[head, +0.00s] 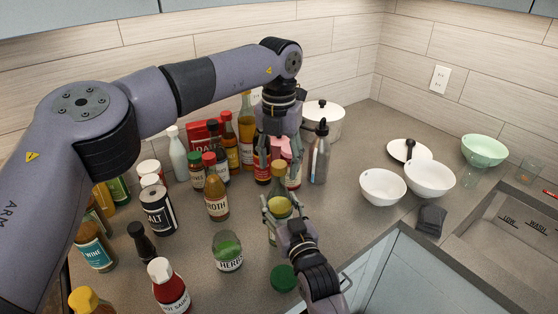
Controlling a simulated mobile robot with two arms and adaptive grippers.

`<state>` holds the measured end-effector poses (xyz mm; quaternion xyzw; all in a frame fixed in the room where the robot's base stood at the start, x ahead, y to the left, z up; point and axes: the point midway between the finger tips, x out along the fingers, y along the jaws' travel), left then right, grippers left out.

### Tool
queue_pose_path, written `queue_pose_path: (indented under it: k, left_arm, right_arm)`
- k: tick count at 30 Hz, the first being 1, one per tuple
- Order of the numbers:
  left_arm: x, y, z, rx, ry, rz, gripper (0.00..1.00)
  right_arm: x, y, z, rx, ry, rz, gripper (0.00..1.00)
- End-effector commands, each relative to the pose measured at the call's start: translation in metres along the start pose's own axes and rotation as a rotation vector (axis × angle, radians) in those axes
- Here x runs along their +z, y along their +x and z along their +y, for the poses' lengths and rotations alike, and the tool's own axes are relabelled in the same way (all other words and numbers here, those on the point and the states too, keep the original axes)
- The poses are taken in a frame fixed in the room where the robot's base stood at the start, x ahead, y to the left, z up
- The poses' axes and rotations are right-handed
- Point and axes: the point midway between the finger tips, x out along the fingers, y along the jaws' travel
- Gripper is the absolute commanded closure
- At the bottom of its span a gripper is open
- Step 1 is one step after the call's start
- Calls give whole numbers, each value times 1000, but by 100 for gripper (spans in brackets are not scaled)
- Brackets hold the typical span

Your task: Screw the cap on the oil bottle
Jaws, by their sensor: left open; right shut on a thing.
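My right gripper (275,202) is shut on a bottle with a yellow top (280,208), which stands upright on the counter; I take it to be the oil bottle. The gripper hides part of it, and I cannot tell if the yellow part is a cap or the oil. My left gripper (277,162) is open and points down, above and behind my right gripper, in front of red-labelled bottles. I cannot see anything held in it. A green round lid (284,278) lies on the counter near my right arm; whether it is the bottle's cap is unclear.
A herb jar (227,251), a broth bottle (216,197), a salt container (157,211) and a hot sauce bottle (169,287) crowd the left. A steel bottle (319,155) and white pot (325,119) stand behind.

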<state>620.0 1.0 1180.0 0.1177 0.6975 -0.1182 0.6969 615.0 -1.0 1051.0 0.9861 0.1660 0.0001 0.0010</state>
Motion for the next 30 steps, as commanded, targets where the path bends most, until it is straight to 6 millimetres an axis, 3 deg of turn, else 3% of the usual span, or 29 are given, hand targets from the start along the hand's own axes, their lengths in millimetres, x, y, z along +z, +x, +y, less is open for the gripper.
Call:
queue_pose_path:
  k: [5,13,18,30]
  left_arm:
    - [1,-24,0,0,-2,-4,49]
    - [1,-84,-1,-1,-2,-5,49]
    - [1,-107,0,0,-1,-3,49]
    - [0,-118,0,-1,1,0,49]
  right_arm:
    - [0,0,0,1,-2,-1,100]
    - [0,0,0,1,-2,-1,100]
    - [0,0,0,0,-2,-1,100]
    - [0,0,0,1,-2,-1,100]
